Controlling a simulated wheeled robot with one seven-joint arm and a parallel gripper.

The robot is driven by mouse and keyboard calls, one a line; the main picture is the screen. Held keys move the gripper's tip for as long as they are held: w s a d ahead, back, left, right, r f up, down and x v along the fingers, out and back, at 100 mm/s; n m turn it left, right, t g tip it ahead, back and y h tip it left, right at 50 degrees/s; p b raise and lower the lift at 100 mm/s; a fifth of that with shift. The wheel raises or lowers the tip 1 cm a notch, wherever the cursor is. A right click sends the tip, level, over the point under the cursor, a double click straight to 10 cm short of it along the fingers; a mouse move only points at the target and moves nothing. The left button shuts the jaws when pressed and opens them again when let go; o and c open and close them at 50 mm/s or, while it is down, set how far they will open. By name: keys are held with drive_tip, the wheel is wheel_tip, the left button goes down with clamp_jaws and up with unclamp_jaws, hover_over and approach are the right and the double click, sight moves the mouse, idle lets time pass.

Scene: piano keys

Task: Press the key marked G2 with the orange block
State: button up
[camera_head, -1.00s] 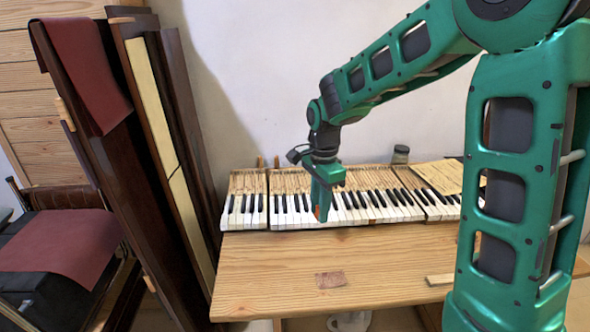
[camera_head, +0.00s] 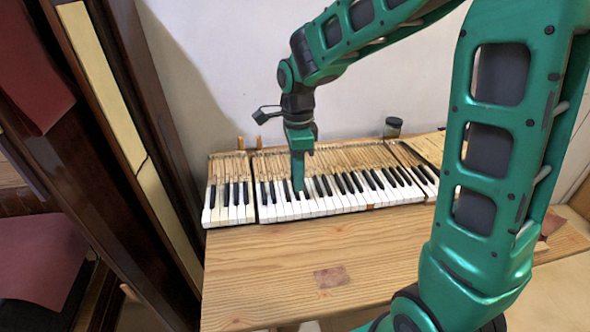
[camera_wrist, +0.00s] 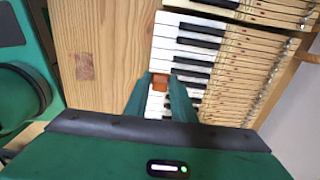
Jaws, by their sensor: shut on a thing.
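The piano keyboard (camera_head: 340,202) lies on the wooden table, with white keys toward the front and black keys behind. My gripper (camera_head: 298,186) points down over the left part of its main section, its tips close to the keys. In the wrist view my gripper (camera_wrist: 161,90) is shut on the orange block (camera_wrist: 160,81), which sits between the fingertips over the white keys. In the head view the block is hidden by the fingers. I cannot tell whether the block touches a key. No key marking is readable, so I cannot pick out G2.
The wooden table (camera_head: 260,265) has bare room in front of the keys; it also shows in the wrist view (camera_wrist: 110,25). A small jar (camera_head: 393,127) stands behind the keyboard. Tall dark panels (camera_head: 110,120) lean at the left. The wall is close behind.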

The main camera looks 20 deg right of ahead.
sight(297, 208)
drive_tip(key=shift+s+f, duration=0.1)
drive_tip(key=shift+f, duration=3.55)
drive_tip(key=shift+f, duration=0.8)
drive_tip(key=shift+r, duration=3.55)
